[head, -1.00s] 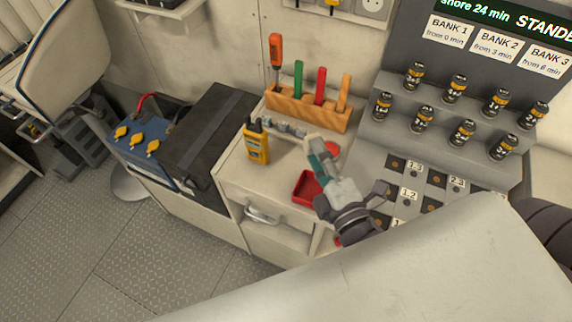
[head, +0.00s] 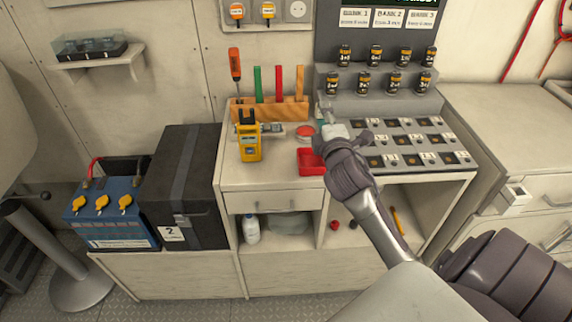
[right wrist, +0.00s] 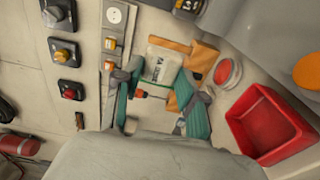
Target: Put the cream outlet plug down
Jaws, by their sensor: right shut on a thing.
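My right gripper (head: 328,115) is over the bench, behind the red tray and close to the front of the battery stand. In the right wrist view its teal fingers (right wrist: 164,88) are shut on a cream block with dark lettering, which I take to be the cream outlet plug (right wrist: 163,64). Its lower part is hard to make out there. In the head view the plug is too small and too covered by the gripper to tell apart. I cannot tell whether it touches anything below. My left gripper is not in view.
The red tray (head: 311,162), a yellow handheld device (head: 249,142) and a wooden tool rack (head: 290,112) crowd the bench. A numbered slot panel (head: 410,146) lies to the right, below a battery stand (head: 346,82). Bare benchtop (head: 262,176) shows at the front left.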

